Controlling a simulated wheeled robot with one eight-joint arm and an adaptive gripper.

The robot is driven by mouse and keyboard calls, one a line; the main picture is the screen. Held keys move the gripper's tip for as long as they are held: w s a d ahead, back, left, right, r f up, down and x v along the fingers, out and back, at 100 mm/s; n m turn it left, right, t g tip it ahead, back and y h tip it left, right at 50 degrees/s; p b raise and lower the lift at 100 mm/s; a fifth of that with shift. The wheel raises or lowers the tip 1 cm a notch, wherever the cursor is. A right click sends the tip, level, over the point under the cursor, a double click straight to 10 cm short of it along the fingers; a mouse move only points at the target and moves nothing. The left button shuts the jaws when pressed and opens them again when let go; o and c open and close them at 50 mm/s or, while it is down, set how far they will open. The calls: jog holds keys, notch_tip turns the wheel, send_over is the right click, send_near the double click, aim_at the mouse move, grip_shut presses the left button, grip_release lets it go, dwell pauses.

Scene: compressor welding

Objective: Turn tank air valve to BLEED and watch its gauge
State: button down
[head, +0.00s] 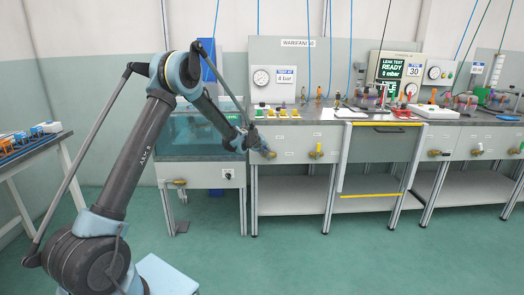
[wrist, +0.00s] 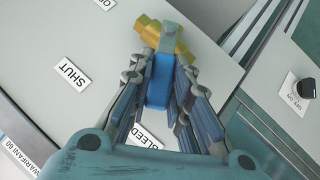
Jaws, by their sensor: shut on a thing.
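My gripper (wrist: 160,76) has its two fingers on either side of the blue lever (wrist: 159,88) of a brass valve (wrist: 158,32). The lever runs from the brass body down the picture, roughly toward the BLEED label (wrist: 147,138), partly hidden under my gripper. The SHUT label (wrist: 72,73) is off to the left. In the head view my gripper (head: 262,149) is at the left end of the bench front, against the brass valve (head: 271,154). A round gauge (head: 261,77) is on the panel above, beside a "TEST AT 4 bar" sign; its needle is too small to read.
A water tank (head: 195,135) stands behind my arm. A second brass valve (head: 316,154) is on the bench front to the right. A black knob (wrist: 306,88) shows at the wrist view's right. The green floor (head: 330,260) in front is clear.

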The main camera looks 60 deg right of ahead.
jog(key=shift+w, duration=0.35)
jog(key=c, duration=1.5)
grip_release()
jog(key=shift+w, duration=0.1)
jog(key=shift+s, duration=0.2)
jog(key=shift+a, duration=0.1)
jog(key=shift+v, duration=5.95)
jog(key=shift+w, duration=0.15)
